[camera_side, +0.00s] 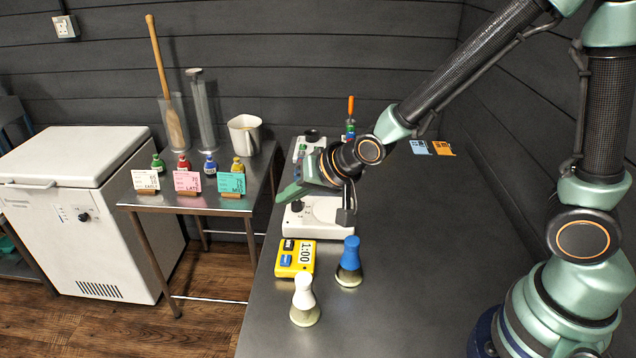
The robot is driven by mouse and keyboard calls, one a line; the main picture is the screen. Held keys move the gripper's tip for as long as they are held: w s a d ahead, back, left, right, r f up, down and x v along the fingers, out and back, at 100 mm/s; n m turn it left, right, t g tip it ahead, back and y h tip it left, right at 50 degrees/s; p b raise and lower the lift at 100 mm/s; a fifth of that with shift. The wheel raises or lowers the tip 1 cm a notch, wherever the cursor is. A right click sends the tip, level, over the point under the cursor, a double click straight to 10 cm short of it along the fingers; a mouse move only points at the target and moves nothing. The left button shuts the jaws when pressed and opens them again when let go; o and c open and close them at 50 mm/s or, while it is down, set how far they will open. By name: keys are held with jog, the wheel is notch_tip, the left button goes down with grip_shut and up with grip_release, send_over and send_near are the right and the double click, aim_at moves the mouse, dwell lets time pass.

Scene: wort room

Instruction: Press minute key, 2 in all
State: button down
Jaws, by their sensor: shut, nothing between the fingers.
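A yellow timer (303,270) lies on the dark bench near its left edge. Its display (305,253) reads 1:00. A dark key (288,245) and a blue key (286,260) sit on its face; their labels are too small to read, so I cannot tell which is the minute key. My gripper (284,194) is shut and empty.
A blue-topped brush (349,262) and a white-topped brush (304,300) stand close to the timer. The white instrument (314,222) stands behind it. A side table (204,200) holds small bottles and cards.

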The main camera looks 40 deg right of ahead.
aim_at(292, 247)
jog(key=shift+f, duration=0.1)
jog(key=shift+f, duration=4.35)
jog(key=shift+f, duration=0.2)
jog(key=shift+a+f, duration=0.1)
jog(key=shift+f, duration=0.1)
jog(key=shift+f, duration=0.45)
jog(key=shift+r, duration=0.85)
jog(key=shift+r, duration=2.5)
